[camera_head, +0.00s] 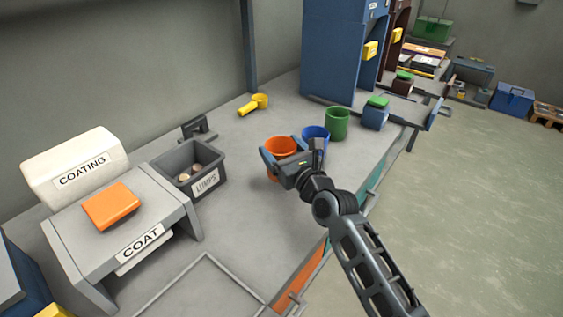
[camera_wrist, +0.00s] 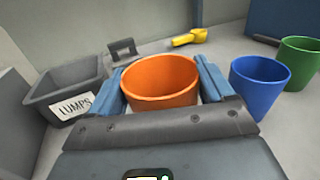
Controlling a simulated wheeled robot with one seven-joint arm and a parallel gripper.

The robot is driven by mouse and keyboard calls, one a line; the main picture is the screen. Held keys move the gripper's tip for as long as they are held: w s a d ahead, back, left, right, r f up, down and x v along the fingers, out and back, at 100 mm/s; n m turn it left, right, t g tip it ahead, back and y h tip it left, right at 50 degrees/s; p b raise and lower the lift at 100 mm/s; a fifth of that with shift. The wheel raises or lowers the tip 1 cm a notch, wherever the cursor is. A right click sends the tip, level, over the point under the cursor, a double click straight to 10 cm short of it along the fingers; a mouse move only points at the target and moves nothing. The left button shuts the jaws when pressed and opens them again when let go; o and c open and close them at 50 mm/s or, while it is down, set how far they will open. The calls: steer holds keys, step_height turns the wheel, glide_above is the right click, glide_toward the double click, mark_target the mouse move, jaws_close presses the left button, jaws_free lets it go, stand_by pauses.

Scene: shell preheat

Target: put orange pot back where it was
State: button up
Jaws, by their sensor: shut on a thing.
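The orange pot (camera_head: 281,146) is an open round cup at the middle of the grey bench in the head view. In the wrist view the orange pot (camera_wrist: 160,80) sits between the two blue fingers. My gripper (camera_head: 284,158) is shut on it, with one finger at each side; in the wrist view my gripper (camera_wrist: 164,88) shows from behind. The pot looks upright. Its base is hidden by my gripper, so I cannot tell whether it touches the bench.
A blue pot (camera_head: 316,136) stands close right of the orange one, and a green pot (camera_head: 337,123) beyond. A grey LUMPS bin (camera_head: 188,170) is at left. A yellow scoop (camera_head: 254,104) lies behind. The COAT stand (camera_head: 135,240) is front left. Bench between bin and pot is clear.

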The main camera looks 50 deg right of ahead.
steer(key=shift+w+f+b, duration=0.1)
steer(key=shift+f+b, duration=1.15)
steer(key=shift+f, duration=0.8)
steer(key=shift+f, duration=0.2)
steer(key=o, duration=1.2)
steer(key=shift+r, duration=0.15)
steer(key=v, duration=1.2)
steer(key=shift+b, duration=0.3)
